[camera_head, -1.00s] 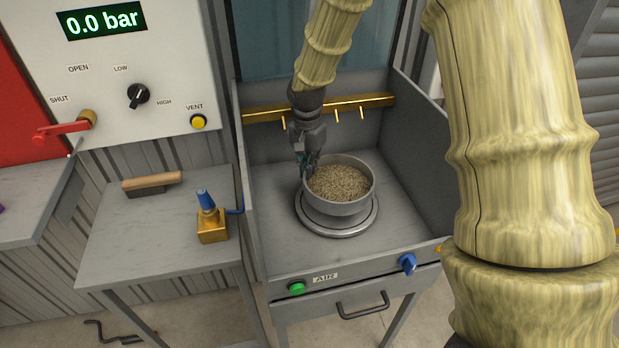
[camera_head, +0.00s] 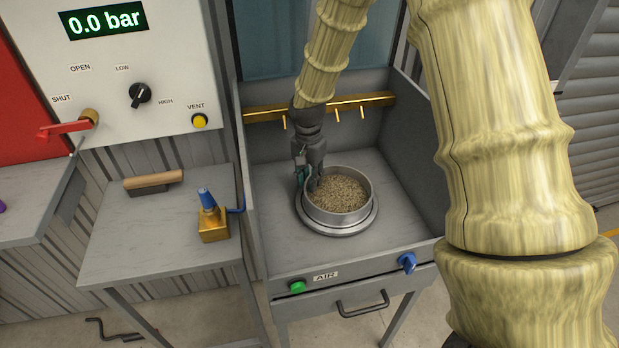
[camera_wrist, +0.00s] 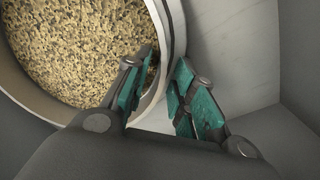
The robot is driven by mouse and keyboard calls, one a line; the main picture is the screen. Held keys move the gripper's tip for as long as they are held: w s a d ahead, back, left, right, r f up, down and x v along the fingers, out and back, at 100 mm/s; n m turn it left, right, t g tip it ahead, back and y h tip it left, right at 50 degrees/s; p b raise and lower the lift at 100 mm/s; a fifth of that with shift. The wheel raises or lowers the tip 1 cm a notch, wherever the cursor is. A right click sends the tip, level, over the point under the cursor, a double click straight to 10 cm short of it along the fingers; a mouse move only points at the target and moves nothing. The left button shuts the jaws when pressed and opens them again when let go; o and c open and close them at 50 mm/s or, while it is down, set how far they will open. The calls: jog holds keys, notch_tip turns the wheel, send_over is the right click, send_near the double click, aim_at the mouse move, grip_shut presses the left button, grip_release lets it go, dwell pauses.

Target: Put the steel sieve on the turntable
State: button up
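The steel sieve (camera_head: 338,207) is a round metal pan full of tan grains. It is upright over the round turntable (camera_head: 337,230) in the grey booth. Its base looks down on the turntable or very close to it; I cannot see a clear gap. My gripper (camera_head: 312,185) is at the sieve's left rim. In the wrist view the sieve's wall (camera_wrist: 174,30) passes between the fingertips (camera_wrist: 166,75), one finger inside over the grains and one outside. The tips look closed on the wall. The turntable's far side is hidden by the sieve.
The booth has side walls and a brass rail with pegs (camera_head: 362,104) at the back. A green button (camera_head: 297,287) and blue knob (camera_head: 407,262) are on its front. The left bench holds a brass block with a blue top (camera_head: 213,226) and a wooden-handled tool (camera_head: 153,181).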

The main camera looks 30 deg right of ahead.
notch_tip(320, 180, up, 12)
jog(key=b, duration=0.1)
jog(key=shift+w, duration=0.15)
dwell(0.6)
jog(key=shift+r, duration=0.1)
